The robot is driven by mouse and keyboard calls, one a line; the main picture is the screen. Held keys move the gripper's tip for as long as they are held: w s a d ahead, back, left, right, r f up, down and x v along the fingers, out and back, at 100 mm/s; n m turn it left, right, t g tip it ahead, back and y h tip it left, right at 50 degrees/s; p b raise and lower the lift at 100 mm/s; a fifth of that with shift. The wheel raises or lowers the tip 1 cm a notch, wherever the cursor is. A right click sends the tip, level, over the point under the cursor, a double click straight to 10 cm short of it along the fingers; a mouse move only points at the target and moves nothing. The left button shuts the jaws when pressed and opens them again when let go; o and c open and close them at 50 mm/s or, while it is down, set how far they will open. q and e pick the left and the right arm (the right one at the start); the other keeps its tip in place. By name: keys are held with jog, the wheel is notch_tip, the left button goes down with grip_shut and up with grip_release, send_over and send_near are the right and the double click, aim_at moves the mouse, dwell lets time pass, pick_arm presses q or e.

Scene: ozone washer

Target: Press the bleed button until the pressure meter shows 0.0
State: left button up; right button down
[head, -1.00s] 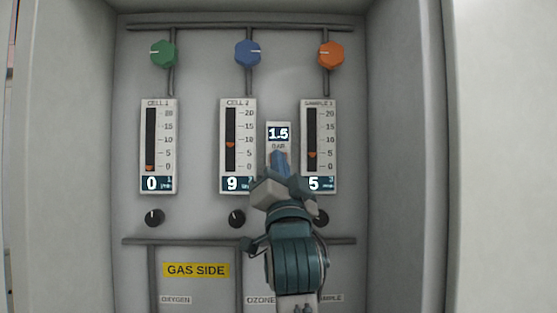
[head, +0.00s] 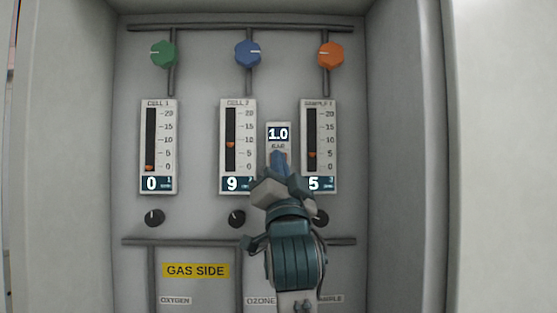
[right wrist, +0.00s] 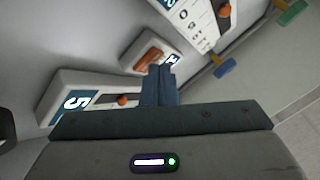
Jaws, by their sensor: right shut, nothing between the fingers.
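The pressure meter (head: 278,134) is a small white unit between the middle and right flow gauges, and its display reads 1.0 with BAR below it. My right gripper (head: 278,156) is shut and empty, with its blue fingertips at the lower part of the meter. My left gripper is not in view.
Flow gauges CELL 1 (head: 158,145), CELL 2 (head: 238,145) and the right-hand sample gauge (head: 319,140) flank the meter. Green (head: 163,54), blue (head: 247,54) and orange (head: 331,55) knobs sit above. Small black knobs (head: 154,218) sit below. Cabinet side walls (head: 405,150) enclose the panel.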

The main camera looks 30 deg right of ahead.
dwell(0.6)
jog(key=shift+s+a, duration=0.35)
jog(key=shift+s, duration=0.2)
jog(key=s+a, duration=0.1)
jog(key=s, duration=0.2)
jog(key=s+a+p, duration=0.1)
jog(key=shift+s+a, duration=0.15)
jog(key=shift+a, duration=0.15)
jog(key=shift+f, duration=0.1)
dwell(0.8)
